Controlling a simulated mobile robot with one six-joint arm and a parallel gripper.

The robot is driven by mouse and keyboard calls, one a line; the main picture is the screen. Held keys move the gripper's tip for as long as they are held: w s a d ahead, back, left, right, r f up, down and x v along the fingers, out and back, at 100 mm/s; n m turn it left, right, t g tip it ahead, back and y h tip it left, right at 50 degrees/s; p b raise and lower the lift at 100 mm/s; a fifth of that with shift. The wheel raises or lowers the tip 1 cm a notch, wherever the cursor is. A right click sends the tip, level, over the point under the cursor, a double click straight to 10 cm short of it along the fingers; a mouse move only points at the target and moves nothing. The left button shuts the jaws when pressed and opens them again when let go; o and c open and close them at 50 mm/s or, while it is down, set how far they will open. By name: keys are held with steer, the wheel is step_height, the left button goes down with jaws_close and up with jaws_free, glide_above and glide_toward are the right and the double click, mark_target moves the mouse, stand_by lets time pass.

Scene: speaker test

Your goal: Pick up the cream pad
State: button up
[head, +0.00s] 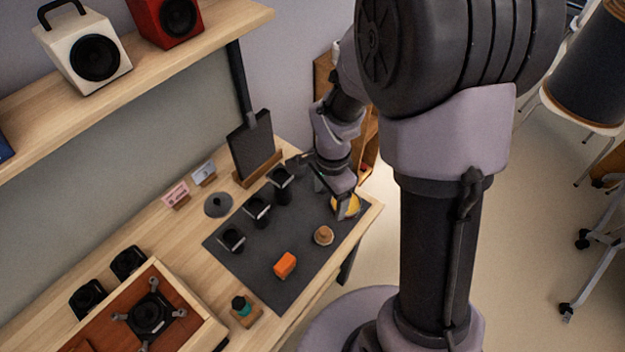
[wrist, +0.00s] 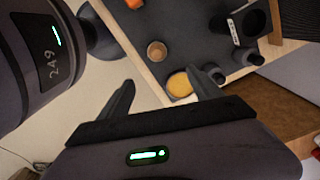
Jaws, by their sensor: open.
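No pad in view is plainly cream. A yellow round pad (head: 351,205) lies at the dark mat's right end, partly hidden by my gripper in the head view. In the wrist view the yellow pad (wrist: 179,85) shows between the fingertips, closer to the right one. A tan round piece (head: 323,235) lies beside it on the mat and also shows in the wrist view (wrist: 156,50). I cannot tell for sure which of the two is meant. My gripper (head: 333,198) is open and empty near the yellow pad, with its fingers (wrist: 160,78) apart.
An orange block (head: 285,265) sits on the dark mat (head: 262,292). Several black cup-like parts (head: 257,212) stand in a row along its back. A black upright panel (head: 252,148) stands behind them. A tray (head: 205,331) with speaker parts is at the lower left. The table's edge is close by.

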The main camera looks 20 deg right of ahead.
steer(key=b, duration=0.3)
glide_toward(325, 229)
steer(key=f, duration=0.5)
steer(key=shift+w+d+f, duration=0.15)
steer(key=shift+d, duration=0.15)
steer(key=f, duration=0.1)
steer(key=f+b, duration=0.1)
steer(key=f, duration=0.1)
steer(key=f+b, duration=0.1)
steer(key=f, duration=0.1)
steer(key=shift+s+a+f, duration=0.2)
steer(key=shift+a, duration=0.15)
steer(key=shift+r, duration=0.1)
steer(key=c, duration=1.4)
steer(key=shift+c, duration=0.2)
steer(key=shift+r, duration=0.1)
